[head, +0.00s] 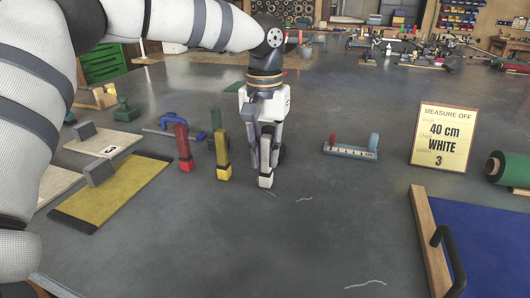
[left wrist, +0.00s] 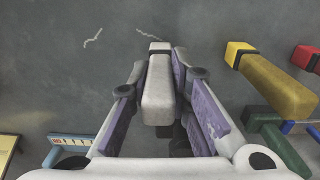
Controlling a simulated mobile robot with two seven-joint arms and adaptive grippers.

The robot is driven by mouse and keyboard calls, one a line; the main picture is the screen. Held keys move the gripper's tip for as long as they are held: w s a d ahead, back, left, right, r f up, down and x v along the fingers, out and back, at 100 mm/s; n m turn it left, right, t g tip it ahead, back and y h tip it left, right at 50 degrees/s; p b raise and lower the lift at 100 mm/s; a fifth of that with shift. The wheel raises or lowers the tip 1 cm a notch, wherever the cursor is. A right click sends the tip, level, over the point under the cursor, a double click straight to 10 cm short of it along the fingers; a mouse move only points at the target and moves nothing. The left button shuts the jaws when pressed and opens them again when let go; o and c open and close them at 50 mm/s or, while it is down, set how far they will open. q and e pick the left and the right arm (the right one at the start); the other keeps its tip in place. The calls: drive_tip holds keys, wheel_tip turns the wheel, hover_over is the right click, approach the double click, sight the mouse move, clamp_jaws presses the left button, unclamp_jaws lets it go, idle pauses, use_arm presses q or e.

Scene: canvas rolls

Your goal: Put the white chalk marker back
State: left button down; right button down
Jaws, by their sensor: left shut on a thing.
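The white chalk marker (head: 266,181) is upright between the fingers of my left gripper (head: 264,150). In the left wrist view the marker (left wrist: 159,88) runs between the purple finger pads (left wrist: 160,100), which are closed on its sides. Its lower end is at or just above the grey table; I cannot tell whether it touches. To its left in the head view stand a yellow marker (head: 222,158) and a red marker (head: 184,150), with a green one (head: 216,122) behind, partly hidden. My right gripper is not in view.
A sign reading "40 cm WHITE 3" (head: 442,138) stands at right, near a green roll (head: 508,169) and a blue sheet (head: 490,240) with a wooden edge. A small ruler block (head: 350,151) lies behind. The front middle table is clear except for thin pale marks (head: 366,284).

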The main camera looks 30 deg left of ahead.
use_arm(q)
drive_tip(key=shift+f, duration=0.2)
drive_tip(key=c, duration=1.5)
unclamp_jaws()
wheel_tip(320, 180, up, 12)
drive_tip(key=shift+s+r, duration=0.1)
drive_tip(key=shift+r, duration=0.15)
